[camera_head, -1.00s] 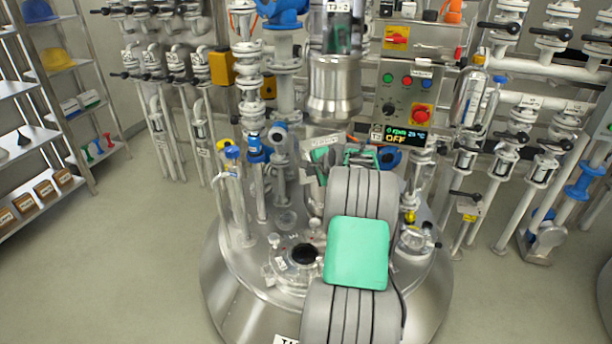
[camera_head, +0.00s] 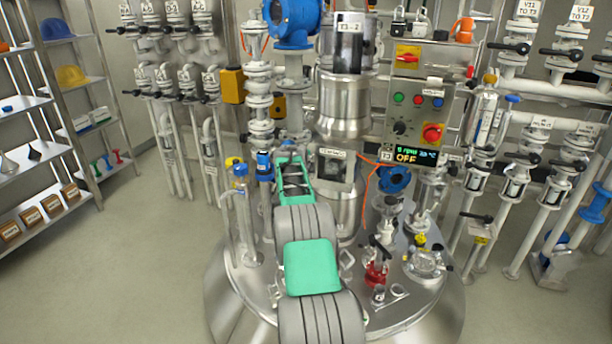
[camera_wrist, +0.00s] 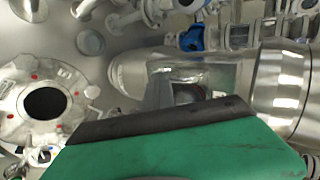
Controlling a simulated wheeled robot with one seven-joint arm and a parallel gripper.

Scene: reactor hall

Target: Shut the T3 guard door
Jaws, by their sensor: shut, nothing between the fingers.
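The T3 guard door (camera_head: 335,168) is a small panel with a grey frame and a clear pane, below a label, on the steel column above the reactor lid. It faces the head camera and looks close to the column. I cannot tell whether it is fully shut. In the wrist view, a clear pane (camera_wrist: 222,76) shows against the shiny column. My gripper (camera_head: 292,172) is just left of the door in the head view, beyond my grey arm links. Its fingers are shut and empty. In the wrist view its green body fills the bottom and hides part of the scene.
The T3 control panel (camera_head: 420,115) reads OFF, right of the column. An orange cable (camera_head: 372,185) hangs beside the door. Glass and metal fittings crowd the reactor lid (camera_head: 400,312). Valved pipes stand on both sides, and a shelf rack (camera_head: 75,130) is at the left.

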